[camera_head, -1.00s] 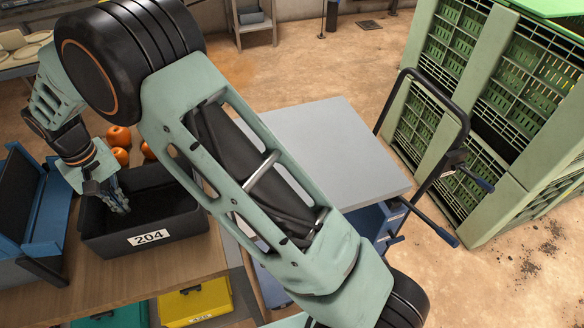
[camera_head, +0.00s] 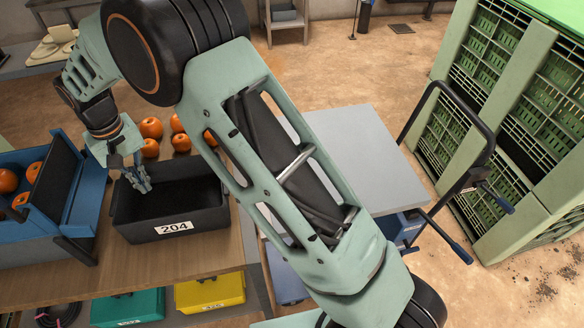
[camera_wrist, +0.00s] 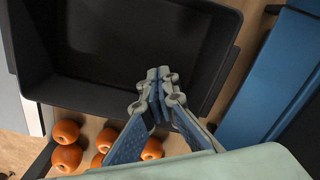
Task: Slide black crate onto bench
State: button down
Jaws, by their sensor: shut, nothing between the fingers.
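The black crate (camera_head: 200,226) with a white 204 label sits on a wooden bench top (camera_head: 150,262) at the left, upright and with no contents visible. My gripper (camera_head: 142,181) is at the crate's left end, with its fingers pointing down over the opening. In the wrist view, my gripper (camera_wrist: 160,75) has its fingertips together and empty. A grey flat-topped cart (camera_head: 365,160) stands right of the bench, partly hidden by my arm.
A blue bin (camera_head: 85,205) with oranges stands close left of the crate. Loose oranges (camera_head: 151,128) lie behind it. Green (camera_head: 128,308) and yellow (camera_head: 210,293) bins sit below the bench top. The cart has a black handle (camera_head: 487,130); tall green crates (camera_head: 520,180) stand at right.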

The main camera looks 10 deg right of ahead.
notch_tip(320, 180, up, 7)
jog(key=p, duration=0.4)
jog(key=shift+w, duration=0.1)
dwell(0.6)
